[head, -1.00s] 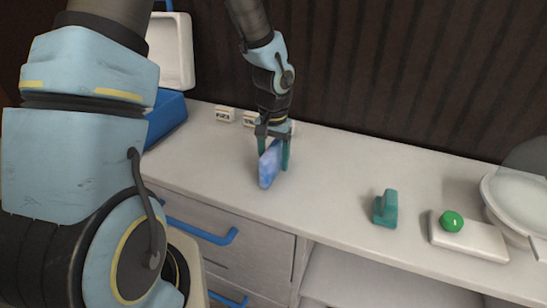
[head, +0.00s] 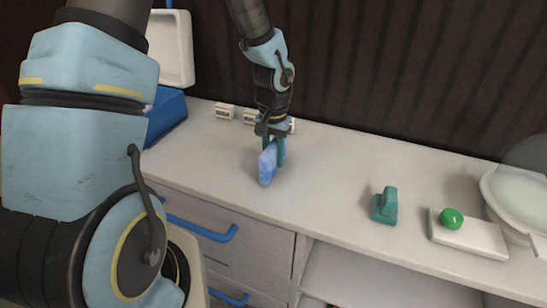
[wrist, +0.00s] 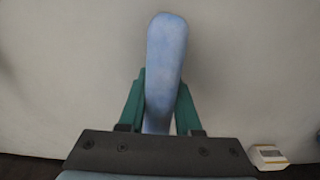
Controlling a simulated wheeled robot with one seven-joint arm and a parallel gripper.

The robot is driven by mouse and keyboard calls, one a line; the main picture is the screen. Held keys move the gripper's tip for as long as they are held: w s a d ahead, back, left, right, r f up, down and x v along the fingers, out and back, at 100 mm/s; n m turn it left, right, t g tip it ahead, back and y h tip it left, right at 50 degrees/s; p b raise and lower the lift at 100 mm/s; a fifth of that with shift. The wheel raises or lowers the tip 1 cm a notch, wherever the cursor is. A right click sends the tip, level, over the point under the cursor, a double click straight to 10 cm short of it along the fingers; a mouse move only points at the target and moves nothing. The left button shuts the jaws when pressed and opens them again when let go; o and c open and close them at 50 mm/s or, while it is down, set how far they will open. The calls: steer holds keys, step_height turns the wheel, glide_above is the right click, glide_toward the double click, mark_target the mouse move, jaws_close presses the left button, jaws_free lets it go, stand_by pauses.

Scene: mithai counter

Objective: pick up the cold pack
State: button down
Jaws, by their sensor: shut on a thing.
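The cold pack (head: 267,164) is a pale blue slab standing on edge at the left part of the counter. My gripper (head: 274,150) points down at it, with its teal fingers closed on the pack's two sides. In the wrist view the pack (wrist: 165,60) sticks out ahead from between the two teal fingers (wrist: 160,103). I cannot tell whether the pack's lower edge touches the counter.
Small white labelled blocks (head: 224,111) stand along the back wall. A teal object (head: 385,206), a white scale-like slab (head: 478,238) with a green ball (head: 451,218), and a white bowl-like dish (head: 519,199) are at right. A blue bin (head: 166,117) is at left. Counter between is clear.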

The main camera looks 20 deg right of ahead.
stand_by(0.4)
step_height(320, 180, up, 9)
steer(key=shift+w+r+b, duration=0.1)
steer(key=shift+r+b, duration=0.1)
steer(key=shift+b, duration=0.7)
steer(key=shift+r, duration=0.35)
